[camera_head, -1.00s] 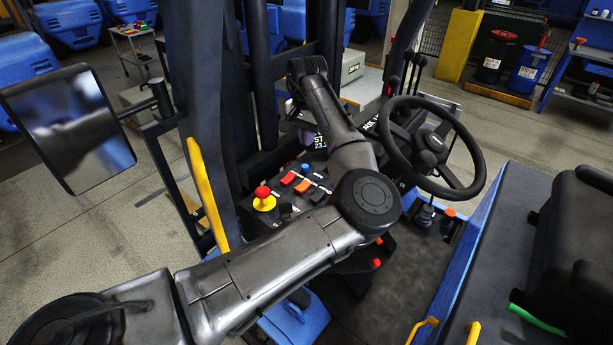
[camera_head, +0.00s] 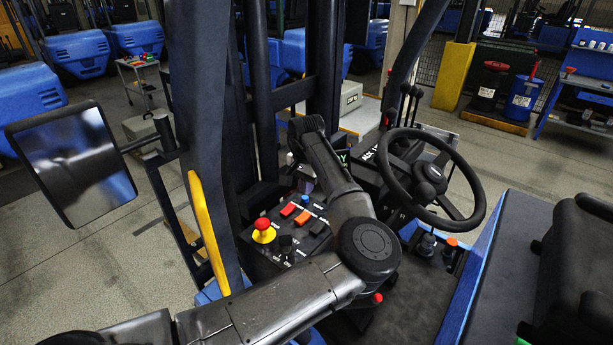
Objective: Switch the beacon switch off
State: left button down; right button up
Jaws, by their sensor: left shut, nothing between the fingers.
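The control panel (camera_head: 270,262) stands left of the steering wheel. It carries a red rocker switch (camera_head: 288,209), an orange one (camera_head: 302,217) and a black one (camera_head: 318,227). Their labels are too small to read, so I cannot tell which is the beacon switch or how it is set. My left arm comes in from the lower left, bends at the elbow and reaches over the panel's right side. My left gripper (camera_head: 296,163) is shut and empty, mostly hidden beneath its wrist, seemingly above and behind the rockers. My right gripper is not in view.
A red mushroom button on a yellow base (camera_head: 263,236) and a blue button (camera_head: 305,199) sit beside the rockers. The steering wheel (camera_head: 466,200) is right of my forearm. A mast post, a yellow handle (camera_head: 206,232) and a mirror (camera_head: 72,165) stand left.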

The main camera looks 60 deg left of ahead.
aim_at(303, 216)
pick_arm(q)
notch_tip(303, 216, down, 7)
jog(key=shift+f, duration=0.65)
jog(key=shift+p, duration=0.75)
jog(key=shift+f, duration=0.15)
jog(key=shift+s+d+r+p, duration=0.2)
jog(key=shift+s+r+p, duration=0.3)
jog(key=shift+p, duration=0.4)
jog(key=shift+s+f, duration=0.1)
jog(key=shift+s, duration=0.05)
